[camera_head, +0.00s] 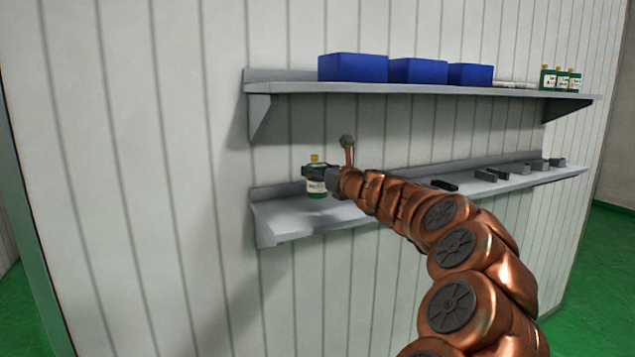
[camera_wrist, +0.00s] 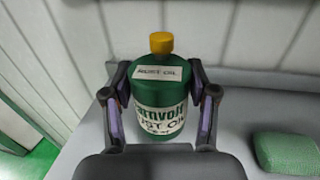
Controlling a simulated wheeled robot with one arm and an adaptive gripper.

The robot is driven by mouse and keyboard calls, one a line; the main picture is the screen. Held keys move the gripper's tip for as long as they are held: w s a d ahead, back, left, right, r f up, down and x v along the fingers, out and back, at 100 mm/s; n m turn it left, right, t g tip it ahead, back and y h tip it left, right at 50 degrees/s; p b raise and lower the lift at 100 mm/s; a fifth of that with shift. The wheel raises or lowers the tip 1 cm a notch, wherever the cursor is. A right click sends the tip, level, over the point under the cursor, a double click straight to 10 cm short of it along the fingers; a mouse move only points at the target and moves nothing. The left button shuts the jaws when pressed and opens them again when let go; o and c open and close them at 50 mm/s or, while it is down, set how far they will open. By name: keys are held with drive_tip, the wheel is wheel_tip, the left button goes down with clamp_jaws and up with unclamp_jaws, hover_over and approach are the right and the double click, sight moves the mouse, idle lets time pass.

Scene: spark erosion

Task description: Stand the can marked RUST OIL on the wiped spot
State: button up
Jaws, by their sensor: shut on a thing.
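The can marked RUST OIL (camera_head: 316,189) is green with a yellow cap and a white label. It is at the left end of the lower shelf (camera_head: 290,222). In the wrist view the can (camera_wrist: 158,93) is upright, with a RUST OIL tag facing me. My gripper (camera_wrist: 160,104) is shut on its body, one finger on each side. In the head view my gripper (camera_head: 320,174) reaches in from the right. I cannot tell whether the can's base touches the shelf. No wiped spot can be made out.
A green pad (camera_wrist: 287,153) lies on the shelf right of the can. Several dark blocks (camera_head: 492,175) lie farther right. The upper shelf (camera_head: 400,90) overhead holds blue bins (camera_head: 353,67) and similar green bottles (camera_head: 562,79). The ribbed wall (camera_head: 130,150) is close behind.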

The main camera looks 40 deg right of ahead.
sight(318, 184)
drive_tip(key=shift+w, duration=0.2)
drive_tip(key=shift+f, duration=1.8)
drive_tip(key=shift+f, duration=0.2)
drive_tip(key=o, duration=1.5)
drive_tip(key=shift+r, duration=0.15)
drive_tip(key=shift+s, duration=0.2)
drive_tip(key=s+a+b, duration=0.2)
drive_tip(key=s, duration=0.9)
drive_tip(key=shift+s+b, duration=0.25)
drive_tip(key=shift+b, duration=0.15)
